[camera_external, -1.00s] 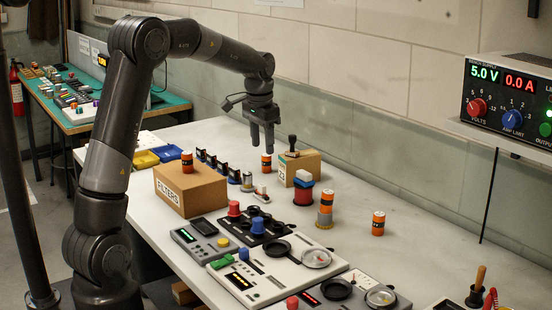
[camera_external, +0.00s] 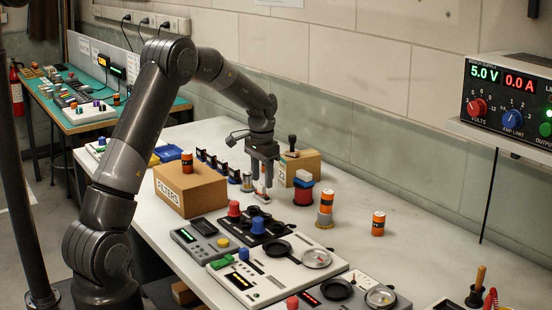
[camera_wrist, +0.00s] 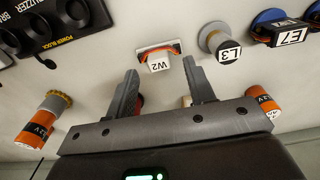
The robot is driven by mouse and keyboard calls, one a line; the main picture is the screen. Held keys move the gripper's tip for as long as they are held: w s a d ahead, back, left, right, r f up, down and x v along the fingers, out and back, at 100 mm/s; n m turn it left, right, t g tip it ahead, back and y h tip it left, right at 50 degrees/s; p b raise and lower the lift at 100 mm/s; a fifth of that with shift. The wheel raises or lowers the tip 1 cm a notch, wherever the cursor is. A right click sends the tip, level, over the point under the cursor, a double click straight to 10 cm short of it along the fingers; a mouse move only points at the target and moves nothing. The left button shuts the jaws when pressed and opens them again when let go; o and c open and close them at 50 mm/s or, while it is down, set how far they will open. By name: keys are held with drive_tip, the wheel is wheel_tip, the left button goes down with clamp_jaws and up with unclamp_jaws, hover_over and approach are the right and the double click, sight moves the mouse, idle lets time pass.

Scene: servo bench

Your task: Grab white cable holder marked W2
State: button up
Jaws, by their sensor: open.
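The white cable holder marked W2 (camera_wrist: 159,60) lies on the bench in the wrist view, with an orange-red cable over its top. It sits just beyond and between my fingertips, and I see no contact. In the external view the holder (camera_external: 262,194) shows small, below my gripper (camera_external: 262,183). My gripper (camera_wrist: 160,72) is open and empty, fingers pointing down at the bench.
A spool marked L3 (camera_wrist: 222,45) stands right of W2, with a black piece marked E7 (camera_wrist: 285,36) beyond. A FILTERS box (camera_external: 190,190) stands left of my gripper. A red spool (camera_external: 303,195) with blocks is to the right. Control panels (camera_external: 275,270) lie in front.

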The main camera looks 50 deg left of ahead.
sight(262, 185)
drive_tip(key=shift+s+f, duration=0.1)
drive_tip(key=shift+f, duration=1.8)
drive_tip(key=shift+c, duration=0.6)
drive_tip(key=c, duration=0.9)
drive_tip(key=shift+r, duration=0.1)
clamp_jaws()
